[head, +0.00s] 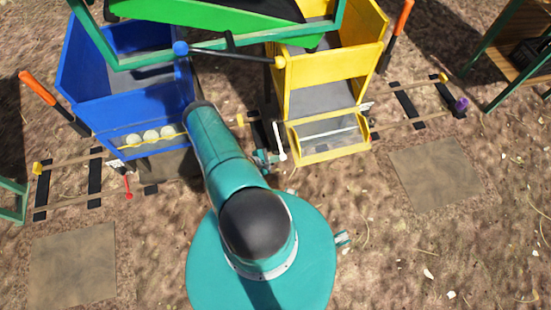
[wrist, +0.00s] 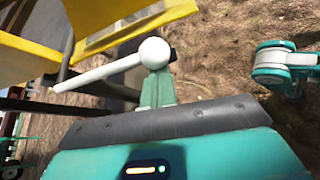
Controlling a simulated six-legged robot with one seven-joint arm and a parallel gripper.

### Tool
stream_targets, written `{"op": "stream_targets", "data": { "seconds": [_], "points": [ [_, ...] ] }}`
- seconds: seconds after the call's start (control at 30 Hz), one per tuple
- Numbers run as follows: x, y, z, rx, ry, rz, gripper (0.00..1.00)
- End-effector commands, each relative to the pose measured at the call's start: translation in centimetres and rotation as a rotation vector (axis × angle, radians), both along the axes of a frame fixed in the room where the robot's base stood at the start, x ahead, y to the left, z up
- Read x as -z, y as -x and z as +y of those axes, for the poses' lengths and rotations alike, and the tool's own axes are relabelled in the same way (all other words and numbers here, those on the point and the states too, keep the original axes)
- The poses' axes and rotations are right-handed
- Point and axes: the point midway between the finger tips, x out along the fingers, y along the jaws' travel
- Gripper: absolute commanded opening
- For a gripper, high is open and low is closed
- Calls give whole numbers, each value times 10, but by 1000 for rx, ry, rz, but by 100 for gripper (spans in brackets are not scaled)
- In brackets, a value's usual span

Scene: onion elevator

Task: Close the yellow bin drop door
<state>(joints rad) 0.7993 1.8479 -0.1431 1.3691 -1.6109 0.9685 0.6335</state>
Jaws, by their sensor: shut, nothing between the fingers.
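The yellow bin (head: 335,68) stands at the upper middle right of the head view. Its yellow-framed drop door (head: 327,155) with a clear panel is tilted outward at the bin's front, open. A white lever (head: 281,145) stands just left of the door. The lever also shows large in the wrist view (wrist: 105,73), with a round knob end. My gripper (head: 264,158) is just left of the lever, low beside the door. In the wrist view my shut gripper fingers (wrist: 157,88) are right at the knob; I cannot tell whether they touch it. Nothing is held.
A blue bin (head: 130,95) with several pale balls at its front stands left of my arm. Orange-handled levers (head: 40,88) flank the bins. A green frame (head: 230,50) hangs above. Rails (head: 410,123) run beneath the bins. Open ground lies at the lower right.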

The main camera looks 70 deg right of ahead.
Motion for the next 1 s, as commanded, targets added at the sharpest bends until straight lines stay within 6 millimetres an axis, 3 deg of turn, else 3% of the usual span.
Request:
{"op": "stream_targets", "data": {
  "seconds": [0.47,1.0],
  "points": [
    [-68,9,12,5,-358,213,0],
    [-145,-1,-5,6,-799,472,0]
  ]
}}
